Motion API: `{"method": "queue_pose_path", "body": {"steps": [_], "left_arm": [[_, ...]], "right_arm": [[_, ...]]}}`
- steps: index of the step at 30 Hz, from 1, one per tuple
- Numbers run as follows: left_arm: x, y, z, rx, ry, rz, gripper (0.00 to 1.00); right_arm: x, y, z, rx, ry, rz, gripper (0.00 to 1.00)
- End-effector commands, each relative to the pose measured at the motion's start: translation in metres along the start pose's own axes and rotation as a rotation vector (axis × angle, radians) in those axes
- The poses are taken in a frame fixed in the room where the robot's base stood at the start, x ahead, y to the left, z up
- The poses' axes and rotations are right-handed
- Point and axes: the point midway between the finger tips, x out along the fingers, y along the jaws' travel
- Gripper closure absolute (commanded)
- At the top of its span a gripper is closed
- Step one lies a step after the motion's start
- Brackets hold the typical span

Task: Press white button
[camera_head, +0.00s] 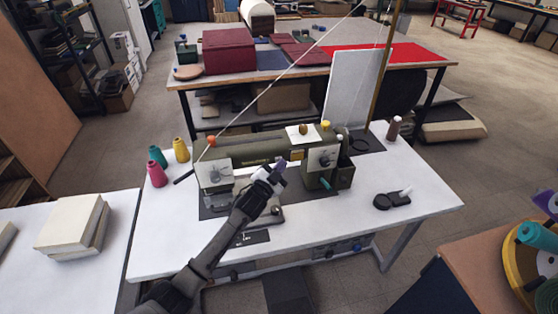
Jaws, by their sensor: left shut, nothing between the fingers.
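An olive-green sewing machine (240,151) stands on a white table (420,165). My left arm reaches up from the bottom, and its left gripper (279,169) is shut and empty in front of the machine's body. Whether it touches the machine I cannot tell. A small black panel (252,237) with tiny white marks sits at the table's front edge, partly beside my arm. I cannot clearly pick out a white button; it may be too small or hidden behind my arm. My right gripper is not in view.
Pink (157,174), teal (158,156) and yellow (181,149) thread cones stand at the left. A thread stand pole (383,75) rises behind. The table's right front is mostly clear.

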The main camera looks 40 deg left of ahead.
Motion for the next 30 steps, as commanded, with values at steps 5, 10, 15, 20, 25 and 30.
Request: {"method": "queue_pose_path", "body": {"steps": [5,10,15,20,25,30], "left_arm": [[-0.004,0.003,-0.004,-0.001,0.0,0.0,1.0],[-0.005,0.003,-0.004,0.0,0.0,0.0,1.0],[-0.006,0.004,-0.006,-0.001,0.0,0.0,1.0],[-0.016,0.011,-0.014,-0.004,0.0,0.002,1.0],[-0.027,0.019,-0.022,-0.002,0.0,0.001,1.0],[-0.038,0.027,-0.029,-0.003,0.0,0.001,1.0]], "right_arm": [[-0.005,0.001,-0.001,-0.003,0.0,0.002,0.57],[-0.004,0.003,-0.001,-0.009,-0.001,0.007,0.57],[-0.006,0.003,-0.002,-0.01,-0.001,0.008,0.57],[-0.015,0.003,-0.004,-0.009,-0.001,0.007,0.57],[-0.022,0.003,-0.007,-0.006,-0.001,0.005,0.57],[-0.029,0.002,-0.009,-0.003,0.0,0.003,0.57]]}}
